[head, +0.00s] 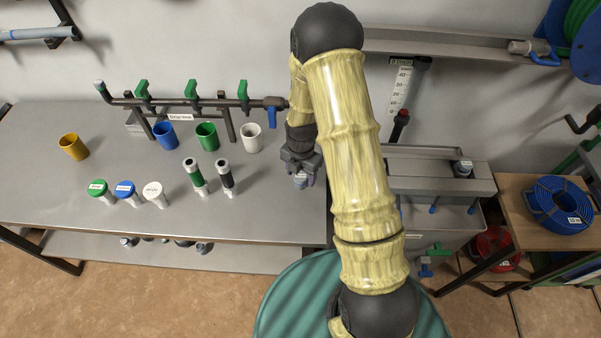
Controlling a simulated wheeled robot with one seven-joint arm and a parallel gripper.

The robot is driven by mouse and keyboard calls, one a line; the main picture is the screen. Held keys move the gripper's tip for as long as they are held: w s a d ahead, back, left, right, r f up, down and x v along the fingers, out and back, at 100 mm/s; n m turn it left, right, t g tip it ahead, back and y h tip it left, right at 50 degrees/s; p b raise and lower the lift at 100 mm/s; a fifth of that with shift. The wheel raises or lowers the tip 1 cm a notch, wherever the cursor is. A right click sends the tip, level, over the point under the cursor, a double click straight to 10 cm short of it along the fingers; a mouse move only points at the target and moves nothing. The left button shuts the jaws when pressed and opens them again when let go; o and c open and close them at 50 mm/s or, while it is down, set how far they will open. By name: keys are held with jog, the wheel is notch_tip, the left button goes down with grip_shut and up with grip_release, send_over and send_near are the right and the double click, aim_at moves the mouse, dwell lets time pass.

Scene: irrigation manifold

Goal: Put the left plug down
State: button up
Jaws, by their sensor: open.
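My gripper (303,177) is open, pointing down over the right end of the grey bench. A small pale, bluish piece (300,181) shows between or just under its fingers; whether it is a plug, and whether it rests on the bench, I cannot tell. Three capped pieces stand farther left: green (98,189), blue (126,191) and white (153,191). Which thing is the left plug is not clear.
Yellow (74,147), blue (165,135), green (207,136) and white (251,137) cups stand on the bench (60,200). A pipe manifold (190,102) with green and blue valves runs behind them. The bench's front strip is clear.

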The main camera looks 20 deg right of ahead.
aim_at(301, 177)
jog(key=shift+r, duration=0.1)
notch_tip(301, 177, up, 12)
jog(key=b, duration=0.1)
dwell(0.4)
dwell(0.5)
jog(key=s+r+m+t, duration=0.1)
jog(key=s+r+m, duration=0.3)
jog(key=m, duration=0.9)
jog(key=s+r+m+t, duration=0.1)
jog(key=s+r+m, duration=0.2)
jog(key=s+m, duration=0.7)
jog(key=shift+s+r+m+t, duration=0.2)
jog(key=shift+r+m+t, duration=0.15)
jog(key=shift+m, duration=1.35)
